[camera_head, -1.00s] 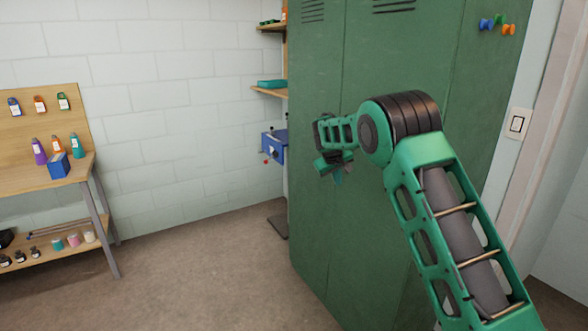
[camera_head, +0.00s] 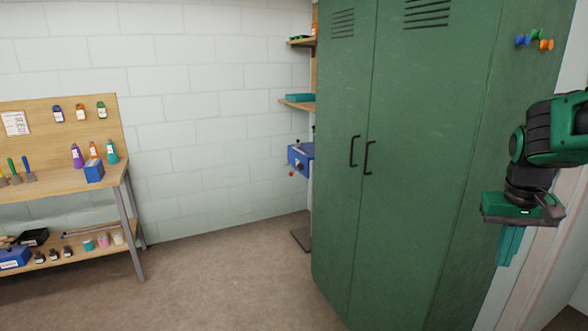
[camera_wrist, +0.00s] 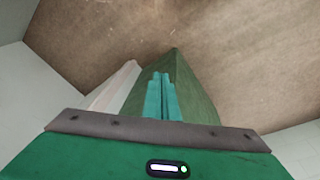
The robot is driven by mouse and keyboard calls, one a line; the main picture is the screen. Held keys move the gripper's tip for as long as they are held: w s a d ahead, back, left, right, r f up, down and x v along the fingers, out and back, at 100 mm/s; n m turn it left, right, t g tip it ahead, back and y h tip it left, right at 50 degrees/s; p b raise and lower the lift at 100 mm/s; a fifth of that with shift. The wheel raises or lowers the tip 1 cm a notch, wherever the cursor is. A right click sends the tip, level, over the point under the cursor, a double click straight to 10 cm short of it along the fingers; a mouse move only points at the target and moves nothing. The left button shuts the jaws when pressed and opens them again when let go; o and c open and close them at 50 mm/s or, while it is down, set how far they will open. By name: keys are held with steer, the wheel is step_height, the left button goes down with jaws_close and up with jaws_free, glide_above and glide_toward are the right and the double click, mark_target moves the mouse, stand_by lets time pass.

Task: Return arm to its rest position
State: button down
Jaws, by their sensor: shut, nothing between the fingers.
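My gripper (camera_head: 508,246) is at the right of the head view, below my folded wrist and in front of the right side of the green cabinet (camera_head: 392,215). It points down, and its teal fingers are together with nothing between them. The wrist view shows the two fingers (camera_wrist: 160,98) side by side, with the cabinet's green surface (camera_wrist: 184,82) behind them and the brown floor (camera_wrist: 100,40) beyond. Most of my arm lies outside the head view's right edge.
A wooden workbench (camera_head: 70,182) with bottles and a blue box (camera_head: 94,171) stands at the left. A blue device (camera_head: 299,158) and shelves (camera_head: 297,104) are beside the cabinet. The floor (camera_head: 230,275) between bench and cabinet is clear.

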steer(key=s+a+f+m+y, duration=0.1)
steer(key=s+a+f, duration=0.1)
steer(key=s, duration=0.9)
steer(key=s+a+f+m+g+y, duration=0.1)
steer(key=s+a+f, duration=0.1)
steer(key=s, duration=0.8)
steer(key=shift+s+a+f, duration=0.2)
steer(key=shift+s+f, duration=0.15)
steer(key=shift+f, duration=0.15)
steer(key=shift+w+f, duration=0.25)
steer(key=shift+w, duration=0.35)
